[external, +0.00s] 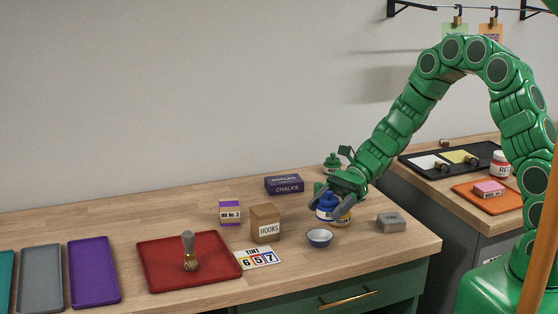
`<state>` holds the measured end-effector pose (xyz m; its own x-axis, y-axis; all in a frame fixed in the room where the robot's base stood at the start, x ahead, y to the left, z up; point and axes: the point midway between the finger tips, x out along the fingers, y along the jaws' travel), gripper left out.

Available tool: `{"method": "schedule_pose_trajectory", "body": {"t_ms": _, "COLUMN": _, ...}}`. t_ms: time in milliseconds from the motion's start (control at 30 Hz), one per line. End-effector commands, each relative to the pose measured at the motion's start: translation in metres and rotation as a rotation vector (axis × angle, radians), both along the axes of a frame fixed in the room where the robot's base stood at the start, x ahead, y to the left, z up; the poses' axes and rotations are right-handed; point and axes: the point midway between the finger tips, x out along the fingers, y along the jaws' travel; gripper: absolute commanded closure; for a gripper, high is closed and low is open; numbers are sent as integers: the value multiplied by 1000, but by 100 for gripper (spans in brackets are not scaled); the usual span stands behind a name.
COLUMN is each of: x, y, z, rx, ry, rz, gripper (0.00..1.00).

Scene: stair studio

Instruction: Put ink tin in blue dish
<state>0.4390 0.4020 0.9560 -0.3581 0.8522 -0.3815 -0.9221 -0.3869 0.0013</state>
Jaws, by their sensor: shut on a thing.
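My gripper (332,201) is at the right part of the bench, its fingers around a blue jar (326,205) with a white label that seems to start with "BL". A tan jar partly shows right behind it, and the fingers hide part of both. Whether the blue jar touches the bench is hard to tell.
A HOOKS box (266,221) stands left of the dish, and a purple CHALKS box (284,184) behind. A green jar (333,162) is behind the gripper. A grey block (391,222) is at right. A red tray (165,270) holds a brush (189,252); a number card (258,258) lies beside it.

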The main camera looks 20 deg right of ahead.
Motion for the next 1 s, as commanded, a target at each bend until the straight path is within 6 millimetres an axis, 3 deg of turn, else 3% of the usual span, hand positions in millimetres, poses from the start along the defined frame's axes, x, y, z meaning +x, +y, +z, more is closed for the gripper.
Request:
{"method": "schedule_pose_trajectory", "body": {"t_ms": 133, "x": 8, "y": 7, "z": -13, "rx": 0, "ry": 0, "rz": -1, "gripper": 77}}
{"method": "schedule_pose_trajectory", "body": {"t_ms": 533, "x": 16, "y": 14, "z": -25, "rx": 0, "ry": -1, "rz": 0, "gripper": 77}}
{"method": "schedule_pose_trajectory", "body": {"t_ms": 800, "x": 16, "y": 14, "z": -53, "rx": -1, "ry": 2, "rz": -1, "gripper": 77}}
{"method": "schedule_pose_trajectory", "body": {"t_ms": 1000, "x": 16, "y": 14, "z": -55, "rx": 0, "ry": 0, "rz": -1, "gripper": 77}}
